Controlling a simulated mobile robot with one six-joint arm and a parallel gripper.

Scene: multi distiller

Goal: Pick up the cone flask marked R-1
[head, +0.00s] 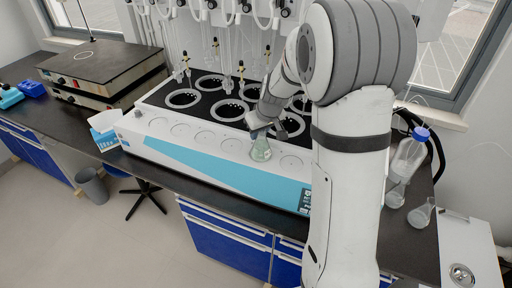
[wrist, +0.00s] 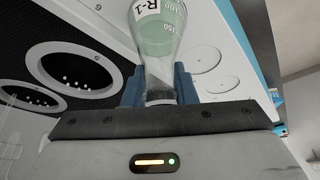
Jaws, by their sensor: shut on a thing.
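The cone flask marked R-1 (wrist: 158,25) is in the wrist view, at the top middle, with its white label and volume marks showing. Its neck is between the blue fingers of my gripper (wrist: 160,88), which is shut on it. In the head view the flask (head: 261,151) is at the front ledge of the distiller (head: 160,135), with greenish contents, and looks upright. My gripper (head: 261,131) is at its neck from above. I cannot tell whether the flask's base touches the ledge.
The distiller has several ringed wells, with glass tubes hanging above. Round marks line its white ledge. A blue-capped bottle (head: 408,156) and a small flask (head: 421,214) stand at the right. A hotplate unit (head: 100,62) and a white-blue box (head: 105,127) are on the left.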

